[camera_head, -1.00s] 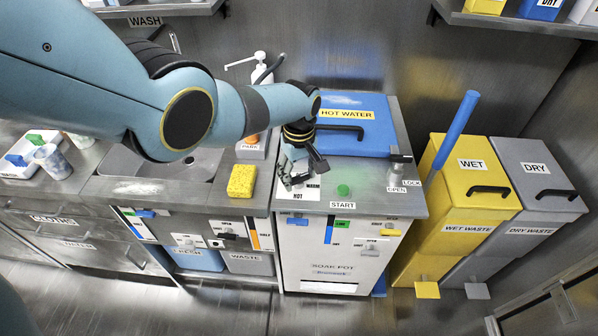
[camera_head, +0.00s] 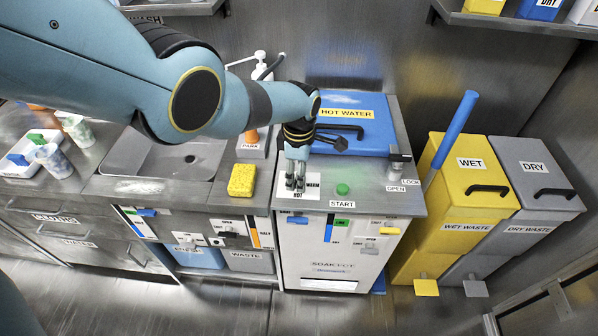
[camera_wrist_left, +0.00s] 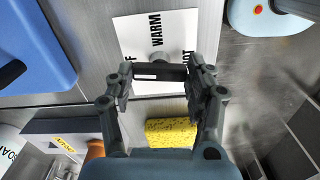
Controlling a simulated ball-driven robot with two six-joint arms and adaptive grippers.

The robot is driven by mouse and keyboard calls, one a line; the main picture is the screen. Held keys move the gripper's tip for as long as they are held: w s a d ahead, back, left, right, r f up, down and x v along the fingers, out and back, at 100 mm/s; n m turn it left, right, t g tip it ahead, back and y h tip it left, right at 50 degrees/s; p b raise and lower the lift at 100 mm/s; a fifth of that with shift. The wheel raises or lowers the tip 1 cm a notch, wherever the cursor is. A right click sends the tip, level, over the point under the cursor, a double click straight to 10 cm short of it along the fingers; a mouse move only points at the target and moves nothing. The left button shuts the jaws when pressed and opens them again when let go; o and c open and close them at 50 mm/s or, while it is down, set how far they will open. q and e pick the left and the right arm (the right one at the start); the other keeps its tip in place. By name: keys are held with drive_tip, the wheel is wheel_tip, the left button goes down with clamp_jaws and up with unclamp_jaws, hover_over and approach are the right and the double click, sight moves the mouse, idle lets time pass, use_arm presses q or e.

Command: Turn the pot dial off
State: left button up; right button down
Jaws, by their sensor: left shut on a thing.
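The pot dial is a dark bar-shaped knob (camera_wrist_left: 160,72) with a white mark near its left end in the left wrist view. It sits on a white label plate (camera_wrist_left: 128,32) reading WARM, with HOT and OFF partly hidden. The mark lies on the side of the partly hidden OFF lettering. My left gripper (camera_wrist_left: 161,82) has a finger at each end of the dial and is shut on it. In the head view my left gripper (camera_head: 295,180) points down over the plate on the soak pot's front top and hides the dial. My right gripper is not in view.
The blue HOT WATER lid (camera_head: 350,120) is closed behind the dial. A green START button (camera_head: 342,189) is just right of it, and a LOCK/OPEN latch (camera_head: 398,168) farther right. A yellow sponge (camera_head: 242,180) lies to the left, beside the sink (camera_head: 165,165).

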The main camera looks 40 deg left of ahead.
use_arm(q)
drive_tip(key=shift+n, duration=0.8)
drive_tip(key=o, duration=1.2)
drive_tip(key=shift+r, duration=0.1)
drive_tip(key=shift+w+r, duration=0.1)
drive_tip(key=shift+r, duration=0.65)
wheel_tip(320, 180, up, 10)
drive_tip(key=shift+r, duration=0.15)
